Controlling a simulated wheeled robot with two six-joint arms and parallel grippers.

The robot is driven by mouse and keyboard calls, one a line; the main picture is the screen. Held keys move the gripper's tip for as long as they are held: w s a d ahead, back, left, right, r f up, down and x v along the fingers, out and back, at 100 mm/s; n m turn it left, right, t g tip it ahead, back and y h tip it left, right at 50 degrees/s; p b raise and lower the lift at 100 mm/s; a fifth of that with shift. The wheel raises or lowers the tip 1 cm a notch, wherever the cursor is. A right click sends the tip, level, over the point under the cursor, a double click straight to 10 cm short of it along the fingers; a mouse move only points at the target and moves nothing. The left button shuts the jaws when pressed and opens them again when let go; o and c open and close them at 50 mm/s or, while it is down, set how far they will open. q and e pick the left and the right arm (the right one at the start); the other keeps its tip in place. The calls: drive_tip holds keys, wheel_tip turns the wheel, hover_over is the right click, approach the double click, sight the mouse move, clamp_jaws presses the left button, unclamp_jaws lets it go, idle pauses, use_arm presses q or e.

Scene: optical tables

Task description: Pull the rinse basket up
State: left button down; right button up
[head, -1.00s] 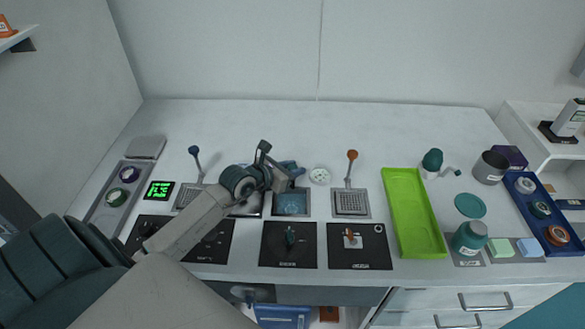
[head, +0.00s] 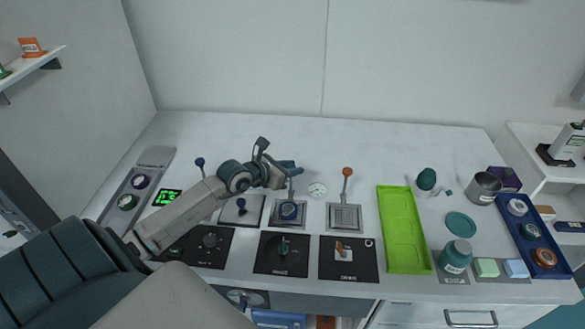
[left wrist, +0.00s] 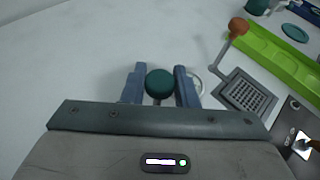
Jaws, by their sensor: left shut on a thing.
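My left gripper (head: 288,168) reaches in from the left and is shut on a teal round knob. In the left wrist view the knob (left wrist: 160,83) sits between the two blue fingers, with a short stem below it. In the head view the fingers hide the knob, and a thin handle runs down from them to the middle basket (head: 275,221). A dark blue round object (head: 288,210) lies in this basket. The basket's mesh is mostly covered. My right gripper is not in view.
A basket (head: 344,217) with an orange-knobbed handle (head: 347,172) stands just right. A blue-knobbed handle (head: 200,162) is at left. Black panels with knobs (head: 283,252) lie in front. A green tray (head: 403,262) is further right. The counter behind is clear.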

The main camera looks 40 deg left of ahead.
use_arm(q)
drive_tip(key=shift+w+r, duration=0.15)
drive_tip(key=shift+r, duration=0.2)
drive_tip(key=c, duration=1.3)
unclamp_jaws()
drive_tip(key=shift+o, duration=0.7)
drive_tip(key=shift+f, duration=0.1)
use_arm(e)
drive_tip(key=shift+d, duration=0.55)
use_arm(q)
drive_tip(key=shift+s+a, duration=0.2)
drive_tip(key=shift+s, duration=0.4)
drive_tip(key=p+v, duration=0.6)
drive_tip(key=v, duration=0.4)
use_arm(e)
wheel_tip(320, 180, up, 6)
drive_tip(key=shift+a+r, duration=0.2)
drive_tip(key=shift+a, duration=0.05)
use_arm(q)
drive_tip(key=shift+d, duration=0.15)
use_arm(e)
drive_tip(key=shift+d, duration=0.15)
